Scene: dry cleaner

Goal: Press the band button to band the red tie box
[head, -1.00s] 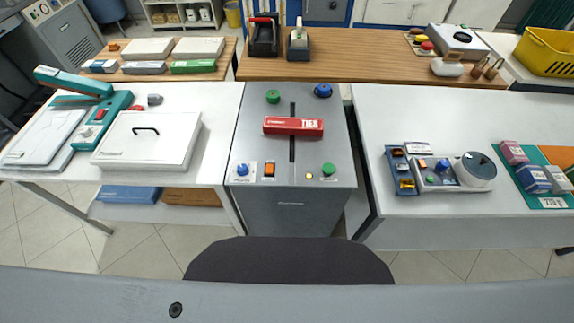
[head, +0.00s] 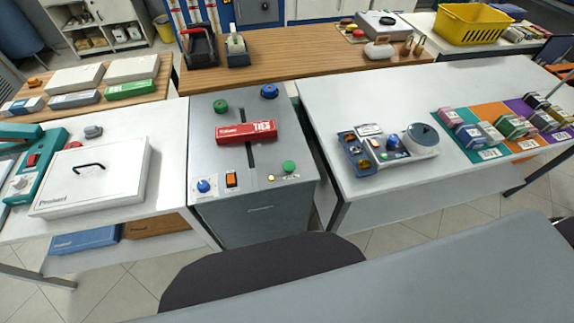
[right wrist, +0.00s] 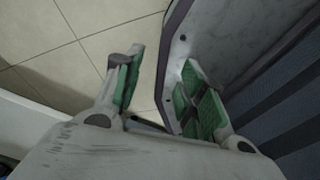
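The red tie box (head: 246,132), lettered TIES, lies across the dark slot (head: 250,155) on top of the grey banding machine (head: 215,180). On the machine's front edge are a blue knob (head: 203,186), an orange rocker switch (head: 231,179) and a green button (head: 289,167). A small pale light or button (head: 271,178) sits left of the green button. Their labels are too small to read. My right gripper (right wrist: 162,60) shows in the right wrist view, open and empty above the tiled floor, away from the machine. My left gripper is not in view.
A white press (head: 95,185) stands on the left table. A device with a round dial (head: 421,138) and sorted small boxes on coloured mats (head: 480,155) are on the right table (head: 345,95). A wooden counter (head: 290,50) runs behind. A grey surface (head: 420,275) fills the near foreground.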

